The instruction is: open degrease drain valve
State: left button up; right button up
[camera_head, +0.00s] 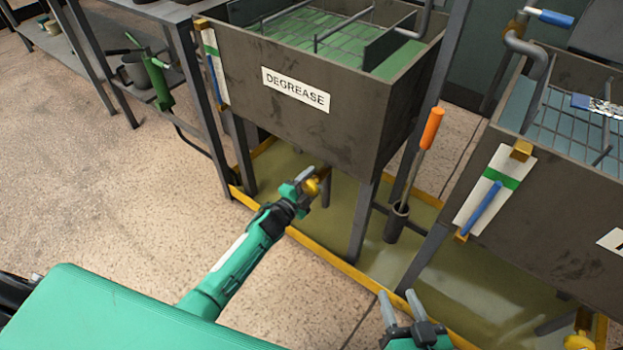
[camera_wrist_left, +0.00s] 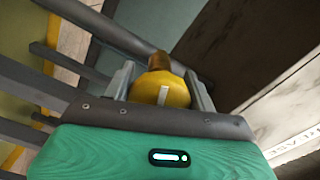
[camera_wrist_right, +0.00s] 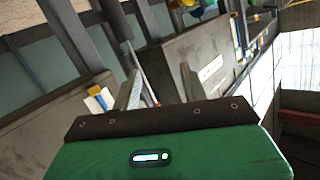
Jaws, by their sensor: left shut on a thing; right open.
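The grey degrease tank (camera_head: 310,95) stands at the top middle of the head view, with a white DEGREASE label (camera_head: 296,89). Its yellow drain valve (camera_head: 312,187) sits under the tank's lower front edge. My left gripper (camera_head: 303,182) is at this valve. In the left wrist view the round yellow valve body (camera_wrist_left: 160,90) with a white mark lies between the two fingers, with a brown pipe stub behind it. My left gripper is shut on the valve. My right gripper (camera_head: 402,305) is open and empty at the bottom, in front of the yellow-edged tray.
A yellow-edged drip tray (camera_head: 335,262) lies under the tanks. An orange-handled tool (camera_head: 431,128) stands in a dark holder right of the degrease tank. A second tank (camera_head: 560,150) with a gauge is at right. A shelf rack (camera_head: 75,50) stands at left.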

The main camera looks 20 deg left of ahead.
pick_arm(q)
jog(key=shift+n, duration=0.5)
jog(key=n+p, duration=0.1)
jog(key=n, duration=0.1)
jog(key=shift+n+p, duration=0.35)
jog(key=shift+n, duration=0.05)
jog(key=shift+f+n+p, duration=0.1)
jog(key=shift+n+p, duration=0.4)
jog(key=shift+n, duration=0.7)
jog(key=shift+d+f+n+p, duration=0.15)
jog(key=shift+n+p, duration=0.25)
jog(key=shift+n, duration=1)
pick_arm(e)
jog(key=s+d+f+g+h, duration=0.1)
jog(key=s+d+g+h, duration=0.1)
jog(key=d+g, duration=0.3)
jog(key=shift+d+f+h, duration=0.35)
jog(key=shift+d+h, duration=0.2)
jog(key=shift+h, duration=0.05)
pick_arm(q)
jog(key=shift+s, duration=0.1)
jog(key=o, duration=1)
